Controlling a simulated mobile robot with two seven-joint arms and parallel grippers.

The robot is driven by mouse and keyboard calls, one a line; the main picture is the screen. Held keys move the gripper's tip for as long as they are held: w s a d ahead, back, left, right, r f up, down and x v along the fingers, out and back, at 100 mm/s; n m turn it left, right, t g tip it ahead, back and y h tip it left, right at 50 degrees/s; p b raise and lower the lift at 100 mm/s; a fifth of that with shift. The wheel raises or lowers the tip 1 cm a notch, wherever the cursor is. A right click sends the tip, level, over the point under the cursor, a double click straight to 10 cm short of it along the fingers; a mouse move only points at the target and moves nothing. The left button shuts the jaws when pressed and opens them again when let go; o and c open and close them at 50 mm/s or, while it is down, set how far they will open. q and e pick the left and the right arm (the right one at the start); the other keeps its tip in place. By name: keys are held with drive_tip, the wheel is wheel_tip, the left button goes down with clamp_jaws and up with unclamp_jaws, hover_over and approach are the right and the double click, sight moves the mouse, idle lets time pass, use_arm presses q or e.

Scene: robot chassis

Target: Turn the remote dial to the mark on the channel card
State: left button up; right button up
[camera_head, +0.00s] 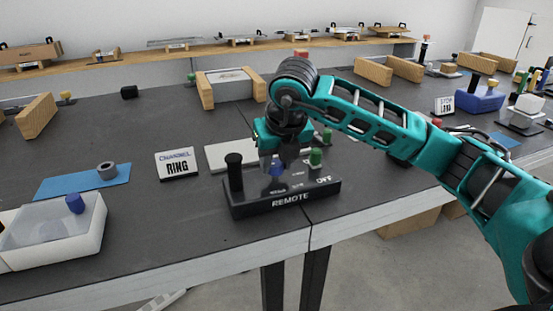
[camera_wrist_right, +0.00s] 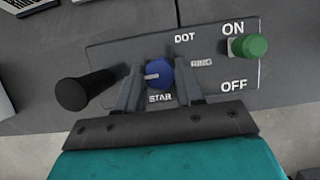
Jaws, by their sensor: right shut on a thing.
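The black remote (camera_head: 285,196) stands near the table's front edge. Its blue dial (camera_wrist_right: 160,74) sits among the marks DOT, RING (camera_wrist_right: 202,63) and STAR (camera_wrist_right: 160,98). The dial's pale pointer points left in the wrist view, away from RING. My right gripper (camera_head: 283,160) is over the remote, its fingers shut on the dial from two sides; the dial also shows in the head view (camera_head: 277,169). The channel card (camera_head: 177,163), left of the remote, reads "CHANNEL RING". My left gripper is out of view.
The remote also carries a black upright handle (camera_head: 234,172) and a green switch (camera_head: 316,157) by ON and OFF. A white tray (camera_head: 52,238) and a blue mat (camera_head: 84,181) with a grey ring lie at left. Wooden blocks stand farther back.

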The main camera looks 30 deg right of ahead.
idle(0.3)
drive_tip(key=o, duration=1)
drive_tip(key=shift+o, duration=0.2)
drive_tip(key=p+v, duration=0.2)
drive_tip(key=v, duration=1.1)
drive_tip(key=shift+p, duration=0.4)
drive_tip(key=shift+f, duration=0.1)
